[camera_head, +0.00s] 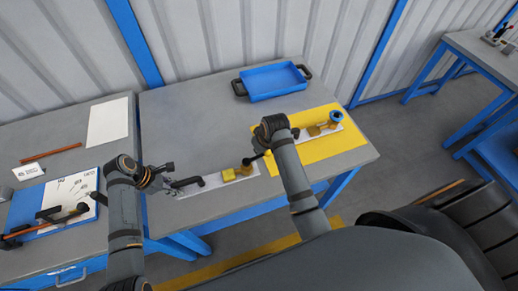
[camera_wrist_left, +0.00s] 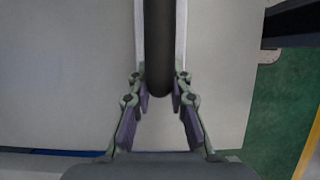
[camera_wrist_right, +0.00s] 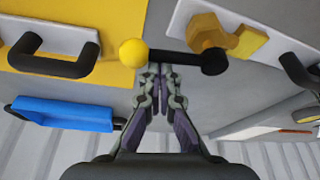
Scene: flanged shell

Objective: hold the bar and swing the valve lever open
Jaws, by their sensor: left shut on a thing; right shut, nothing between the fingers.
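My left gripper (camera_wrist_left: 160,85) is shut on a black bar (camera_wrist_left: 158,45), which lies between its fingers above a white plate (camera_wrist_left: 181,30). In the head view, the bar (camera_head: 187,182) is at the left end of the white plate (camera_head: 215,186). The yellow valve body (camera_head: 243,170) is at the plate's other end. In the right wrist view, the black lever (camera_wrist_right: 180,57) runs from the valve's dark hub to a yellow ball knob (camera_wrist_right: 132,52). My right gripper (camera_wrist_right: 160,70) is shut and empty, fingertips right at the lever's rod; I cannot tell if they touch.
A second plate with a yellow valve and blue wheel (camera_head: 335,117) sits on the yellow mat (camera_head: 325,149), right of my right arm. A blue tray (camera_head: 272,82) stands at the back. A side table at left holds a board (camera_head: 60,190) and a paper sheet (camera_head: 108,121).

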